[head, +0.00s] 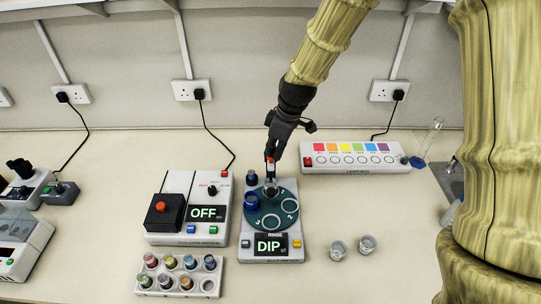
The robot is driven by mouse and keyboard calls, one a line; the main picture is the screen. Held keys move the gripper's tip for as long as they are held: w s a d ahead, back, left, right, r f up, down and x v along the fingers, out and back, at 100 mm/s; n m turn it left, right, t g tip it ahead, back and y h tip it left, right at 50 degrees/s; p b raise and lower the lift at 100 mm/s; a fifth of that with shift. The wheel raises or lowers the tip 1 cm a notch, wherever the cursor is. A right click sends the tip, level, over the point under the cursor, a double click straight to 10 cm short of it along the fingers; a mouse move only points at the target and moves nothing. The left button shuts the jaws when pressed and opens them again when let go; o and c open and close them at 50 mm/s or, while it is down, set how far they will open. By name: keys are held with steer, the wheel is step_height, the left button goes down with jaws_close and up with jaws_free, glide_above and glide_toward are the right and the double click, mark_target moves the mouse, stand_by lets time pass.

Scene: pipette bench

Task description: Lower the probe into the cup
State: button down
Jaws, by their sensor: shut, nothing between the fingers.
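The dip device (271,254) is a white box in the middle of the bench, and its screen reads "DIP". A dark teal turntable (271,222) with numbered white rings sits on it. A blue cup (252,203) stands at the left of the turntable. My gripper (270,172) is shut over the back of the turntable, to the right of the blue cup. A small red-and-white part (270,163) shows at its fingers. A small greyish piece (270,189) is just below; I cannot tell whether either is the probe or whether they touch. My fingers partly hide this spot.
A white box with an "OFF" screen (207,213) stands left of the device. A rack (222,262) of coloured jars is in front of it. Two clear cups (338,249) (368,244) stand at right. A colour-strip box (353,166) lies behind.

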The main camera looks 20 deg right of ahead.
steer(key=shift+s+d+b+x, duration=0.15)
steer(key=shift+b+x, duration=0.2)
steer(key=shift+x, duration=0.55)
steer(key=shift+s+d+b+x, duration=0.1)
steer(key=shift+d+b+x, duration=0.2)
steer(key=shift+x, duration=0.6)
steer(key=shift+s+d+r+p, duration=0.2)
steer(key=shift+s+d+p, duration=0.15)
steer(key=shift+s+d, duration=0.15)
steer(key=shift+s+d+r+p, duration=0.3)
steer(key=shift+s+d, duration=0.1)
steer(key=shift+d, duration=0.2)
steer(key=v, duration=1.2)
steer(key=shift+f, duration=0.1)
